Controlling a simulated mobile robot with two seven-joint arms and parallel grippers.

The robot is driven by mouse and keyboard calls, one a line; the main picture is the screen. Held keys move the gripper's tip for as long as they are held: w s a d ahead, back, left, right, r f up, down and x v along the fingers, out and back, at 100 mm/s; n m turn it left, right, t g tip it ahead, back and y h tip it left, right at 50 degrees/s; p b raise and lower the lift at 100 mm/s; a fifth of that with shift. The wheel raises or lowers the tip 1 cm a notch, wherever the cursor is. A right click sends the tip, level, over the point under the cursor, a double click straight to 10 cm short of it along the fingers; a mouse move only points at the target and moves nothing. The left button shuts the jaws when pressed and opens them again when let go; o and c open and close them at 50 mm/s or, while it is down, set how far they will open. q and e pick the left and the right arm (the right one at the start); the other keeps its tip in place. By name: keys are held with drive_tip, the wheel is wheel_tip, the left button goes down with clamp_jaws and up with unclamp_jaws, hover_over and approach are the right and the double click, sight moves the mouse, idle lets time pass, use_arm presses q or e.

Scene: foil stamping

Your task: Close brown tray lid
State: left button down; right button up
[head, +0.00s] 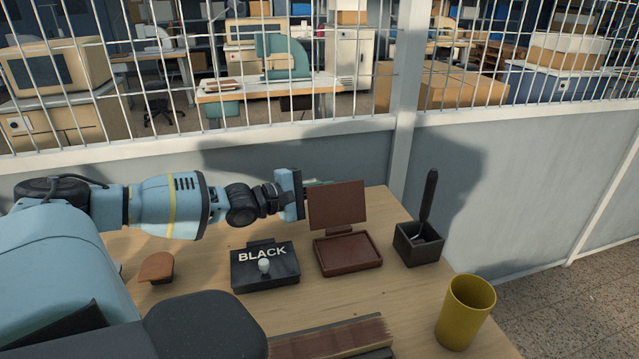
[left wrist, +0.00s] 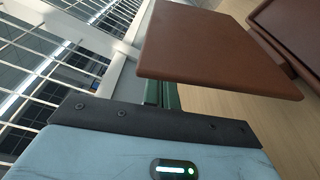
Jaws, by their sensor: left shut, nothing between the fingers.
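The brown tray (head: 348,267) sits on the wooden table, right of the middle in the head view. Its brown lid (head: 338,204) stands open, roughly upright at the tray's back edge. The lid also shows large in the left wrist view (left wrist: 215,45), with part of the tray (left wrist: 290,30) at the upper right. My left gripper (head: 314,183) is at the lid's upper left, with its fingers partly hidden behind the lid. Its green fingers (left wrist: 162,94) are shut and empty, close to the lid; I cannot tell whether they touch it. My right gripper is not in view.
A black box marked BLACK (head: 248,274) with a pale knob stands left of the tray. A dark holder (head: 425,252) with an upright black tool is at the right. A wall stands behind.

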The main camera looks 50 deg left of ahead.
use_arm(q)
drive_tip(key=shift+s+d+r+p, duration=0.35)
drive_tip(key=shift+s+d+p, duration=0.05)
drive_tip(key=shift+d+p, duration=0.2)
drive_tip(key=shift+f, duration=0.1)
